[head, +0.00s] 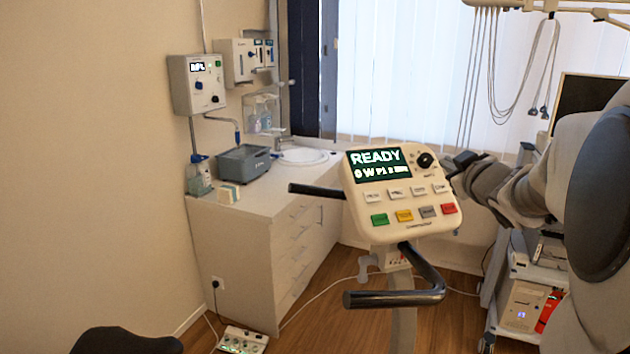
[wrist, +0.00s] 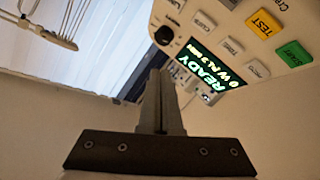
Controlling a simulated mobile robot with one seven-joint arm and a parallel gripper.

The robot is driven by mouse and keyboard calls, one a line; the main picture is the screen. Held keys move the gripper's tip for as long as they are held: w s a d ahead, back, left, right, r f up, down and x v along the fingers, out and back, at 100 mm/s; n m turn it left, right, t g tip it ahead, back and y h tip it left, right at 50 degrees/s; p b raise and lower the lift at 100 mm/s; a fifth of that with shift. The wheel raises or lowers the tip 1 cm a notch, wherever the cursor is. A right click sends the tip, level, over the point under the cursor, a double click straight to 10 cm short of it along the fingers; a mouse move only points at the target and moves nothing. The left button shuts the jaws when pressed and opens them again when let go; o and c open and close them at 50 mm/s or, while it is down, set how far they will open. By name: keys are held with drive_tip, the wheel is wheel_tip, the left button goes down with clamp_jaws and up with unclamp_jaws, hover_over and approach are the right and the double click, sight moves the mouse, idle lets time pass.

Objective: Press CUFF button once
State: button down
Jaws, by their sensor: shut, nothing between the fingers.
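The cream control console (head: 365,222) stands on a post in the middle of the head view, with a lit READY display (head: 375,163) and a black knob (head: 425,160). A row of small white buttons (head: 397,193) lies below the display. The row also shows in the wrist view (wrist: 232,46), at the upper right. My gripper (head: 456,166) is at the console's right edge, beside the knob. Its closed fingers (wrist: 158,76) are empty and apart from the white buttons. Whether they touch the console's edge is unclear.
Black handlebars (head: 395,298) stick out below the console. A white cabinet (head: 232,262) stands behind to the left, and a device trolley (head: 520,305) at the right.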

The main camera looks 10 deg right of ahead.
sight(420, 185)
drive_tip(key=shift+f, duration=0.1)
drive_tip(key=w+f+b, duration=0.1)
drive_tip(key=b, duration=0.1)
drive_tip(key=w+f+b, duration=0.1)
drive_tip(key=f+b, duration=0.1)
drive_tip(key=w+f+b, duration=0.2)
drive_tip(key=shift+a+f, duration=0.15)
drive_tip(key=shift+f, duration=0.1)
drive_tip(key=shift+w+f+b, duration=0.65)
drive_tip(key=shift+w+b, duration=0.05)
drive_tip(key=shift+w, duration=0.05)
idle(1.5)
drive_tip(key=shift+w+f, duration=0.25)
drive_tip(key=shift+f, duration=0.05)
drive_tip(key=shift+w+f+b, duration=0.2)
drive_tip(key=shift+f+b, duration=0.1)
drive_tip(key=shift+b, duration=0.15)
idle(0.7)
drive_tip(key=shift+s+r, duration=0.1)
drive_tip(key=shift+s+r+p, duration=0.4)
drive_tip(key=shift+r+p, duration=0.1)
drive_tip(key=shift+p, duration=0.15)
